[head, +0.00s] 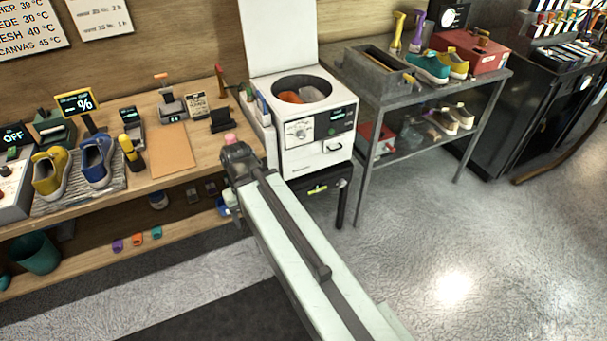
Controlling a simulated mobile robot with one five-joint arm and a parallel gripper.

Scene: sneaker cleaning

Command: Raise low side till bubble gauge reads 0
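The white washer (317,128) has its lid raised and orange items in its round opening. It stands on a dark stand (343,205) right of the wooden bench. A small yellow-green strip (318,189), which looks like the bubble gauge, is on the stand's front below the washer. It is too small to read, and I cannot tell which side is low. My arm reaches up from the lower right, and its end, with my gripper (233,200), is left of the washer by the bench edge. The arm hides most of my gripper; its fingers cannot be made out.
The wooden bench (205,140) on the left holds a yellow shoe (51,172), a blue shoe (97,160) and small devices. A grey metal rack (385,98) with shoes stands right of the washer. The floor (455,235) at right is clear.

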